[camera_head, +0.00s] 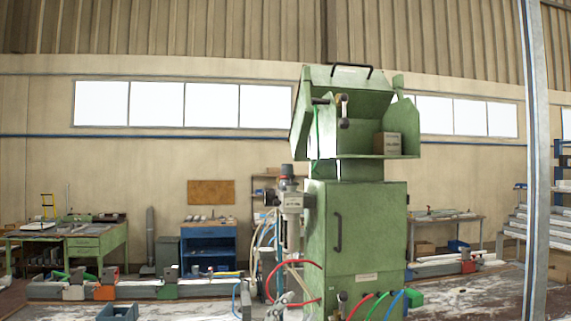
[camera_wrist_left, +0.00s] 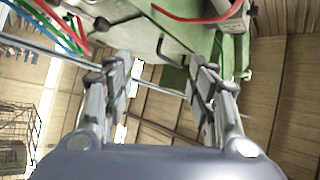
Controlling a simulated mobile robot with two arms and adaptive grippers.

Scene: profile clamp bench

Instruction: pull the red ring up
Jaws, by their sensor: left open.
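I cannot make out the red ring for certain in either view. A grey unit with a dark cylindrical top (camera_head: 287,172) stands against the left side of the green machine (camera_head: 356,235), and any small red band on it is too small to tell. My left gripper (camera_wrist_left: 162,78) is open in the left wrist view, its two grey fingers wide apart with nothing held between them. The green machine (camera_wrist_left: 190,35) shows beyond the fingers. In the head view grey parts low at the machine's left, seemingly my left gripper (camera_head: 281,304), are partly cut off. My right gripper is not in view.
A red hose (camera_head: 306,264) bulges from the machine's left side, and red, green and blue hoses (camera_head: 372,304) curve at its lower front. A long bench with clamps (camera_head: 135,288) runs at the left. A pale post (camera_head: 537,160) stands at the right.

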